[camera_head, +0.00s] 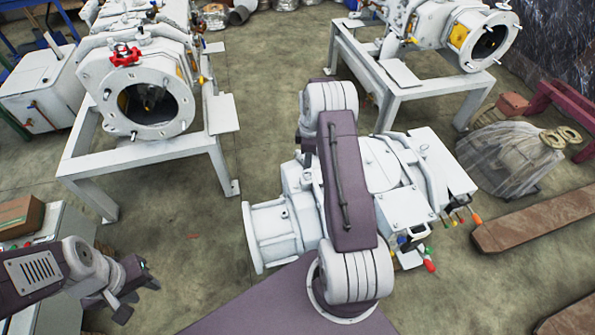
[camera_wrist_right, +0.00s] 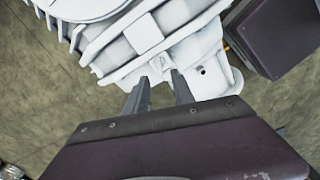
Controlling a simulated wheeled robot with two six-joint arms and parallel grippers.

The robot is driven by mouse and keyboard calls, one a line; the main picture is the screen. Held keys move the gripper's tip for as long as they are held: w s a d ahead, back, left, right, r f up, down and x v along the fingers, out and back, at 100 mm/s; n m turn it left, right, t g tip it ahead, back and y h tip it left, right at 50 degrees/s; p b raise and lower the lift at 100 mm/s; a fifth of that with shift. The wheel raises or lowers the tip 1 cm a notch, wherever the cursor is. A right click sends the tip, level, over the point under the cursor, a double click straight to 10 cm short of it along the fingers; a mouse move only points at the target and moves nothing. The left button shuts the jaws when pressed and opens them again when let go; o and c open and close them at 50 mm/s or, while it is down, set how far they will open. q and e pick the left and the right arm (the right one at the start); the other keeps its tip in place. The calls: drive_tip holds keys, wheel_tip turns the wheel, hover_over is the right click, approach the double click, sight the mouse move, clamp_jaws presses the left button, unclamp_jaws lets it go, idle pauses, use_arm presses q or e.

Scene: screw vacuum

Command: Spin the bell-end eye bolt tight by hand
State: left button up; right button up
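The white screw vacuum pump (camera_head: 296,179) lies across the middle of the head view, with its round flanged end (camera_head: 262,236) at the left. My right arm crosses over the pump and hides part of it. In the right wrist view the pump's white ribbed casing (camera_wrist_right: 105,45) fills the top. My right gripper (camera_wrist_right: 159,80) is open there, its two dark fingers apart and pointing at the casing. Small white fittings show beyond the fingertips; I cannot tell whether one is the eye bolt. My left gripper (camera_head: 138,296) looks open and empty at the lower left, away from the pump.
Two similar pumps on white frames stand behind, one with a red handwheel (camera_head: 124,55). A cardboard box (camera_head: 20,216) sits at the left edge. Wooden beams (camera_head: 535,219) and a wrapped bundle (camera_head: 510,158) lie at right. Floor is clear left of the pump.

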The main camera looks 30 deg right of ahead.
sight(308, 171)
wheel_tip(308, 171, down, 8)
drive_tip(key=shift+f+b, duration=0.15)
drive_tip(key=shift+b, duration=0.7)
clamp_jaws()
